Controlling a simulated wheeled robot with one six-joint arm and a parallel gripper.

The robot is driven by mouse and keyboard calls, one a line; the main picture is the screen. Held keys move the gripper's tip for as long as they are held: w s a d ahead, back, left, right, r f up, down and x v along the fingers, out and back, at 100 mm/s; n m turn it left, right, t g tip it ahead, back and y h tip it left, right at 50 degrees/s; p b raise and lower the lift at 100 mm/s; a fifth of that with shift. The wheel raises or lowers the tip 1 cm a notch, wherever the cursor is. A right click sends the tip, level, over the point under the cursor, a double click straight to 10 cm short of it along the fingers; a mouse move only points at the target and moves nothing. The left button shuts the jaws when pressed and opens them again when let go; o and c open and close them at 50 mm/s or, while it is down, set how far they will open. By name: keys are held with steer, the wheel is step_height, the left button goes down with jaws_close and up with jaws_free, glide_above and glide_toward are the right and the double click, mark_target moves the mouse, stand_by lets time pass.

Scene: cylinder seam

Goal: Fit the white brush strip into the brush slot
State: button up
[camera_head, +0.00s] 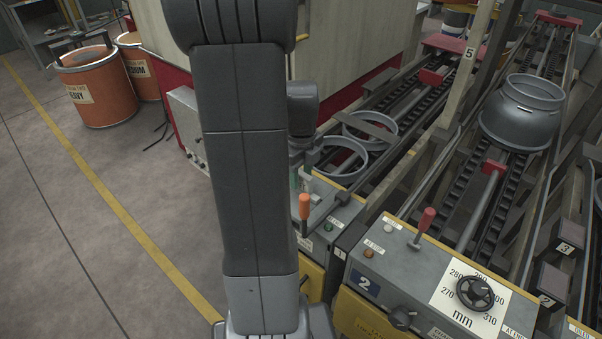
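I cannot make out the white brush strip or the brush slot in this view. My own dark grey arm stands upright through the middle and hides what is behind it. A dark wrist part of mine shows just right of the arm, above an orange-handled lever (304,207). My gripper (301,172) seems to be below that wrist part, mostly hidden behind the arm. Its fingers cannot be made out, nor whether it holds anything.
A control panel (382,262) marked 2 has a red-handled lever (424,224) and a millimetre dial (475,293). Rails behind carry a grey metal cylinder (524,113) and metal rings (371,128). Orange drums (97,88) stand at left. The floor (75,230) at left is clear.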

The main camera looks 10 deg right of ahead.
step_height(320, 180, up, 12)
steer(key=shift+r+p, duration=0.15)
steer(key=shift+p, duration=0.2)
steer(key=shift+f, duration=4.5)
